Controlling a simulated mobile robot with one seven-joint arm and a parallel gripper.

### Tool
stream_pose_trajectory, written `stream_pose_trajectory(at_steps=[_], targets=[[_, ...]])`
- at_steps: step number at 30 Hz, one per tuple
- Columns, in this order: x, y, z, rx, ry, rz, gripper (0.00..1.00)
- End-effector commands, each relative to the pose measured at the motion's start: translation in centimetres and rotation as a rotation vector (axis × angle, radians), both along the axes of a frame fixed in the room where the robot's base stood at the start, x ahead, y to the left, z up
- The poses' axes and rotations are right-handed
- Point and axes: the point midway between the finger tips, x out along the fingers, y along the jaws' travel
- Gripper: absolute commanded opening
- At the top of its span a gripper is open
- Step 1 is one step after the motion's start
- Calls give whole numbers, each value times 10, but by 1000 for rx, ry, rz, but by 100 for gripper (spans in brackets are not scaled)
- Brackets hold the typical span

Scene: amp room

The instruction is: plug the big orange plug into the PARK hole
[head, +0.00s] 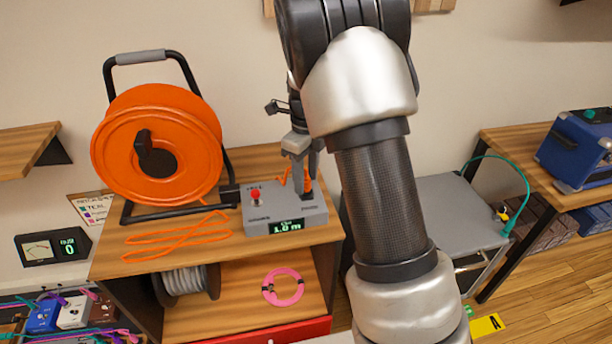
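My gripper (302,180) points down over the right half of a grey box (272,219) on the wooden cabinet. Orange parts (307,183) show at and beside the fingertips, low over the box. They look like the orange plug and its cord, but they are small and partly covered by the fingers. I cannot tell whether the fingers grip the plug or whether it sits in a hole. The PARK hole cannot be made out; the box's small labels are too blurred to read.
The box has a red knob (255,194) and a display (287,227) reading 1.0 m. A large orange cable reel (192,115) stands at left, with loose orange cord (170,239) on the cabinet top. A pink coil (284,287) lies on the shelf below. A grey cart (462,207) stands right.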

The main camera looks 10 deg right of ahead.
Motion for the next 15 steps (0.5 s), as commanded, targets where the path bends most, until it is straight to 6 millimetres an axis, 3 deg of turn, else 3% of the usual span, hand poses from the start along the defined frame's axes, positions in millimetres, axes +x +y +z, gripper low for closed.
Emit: stream_pose_trajectory(at_steps=[8, 15], targets=[[0, 0, 7, 0, -1, 0, 41], [1, 0, 54, -1, -5, 2, 41]])
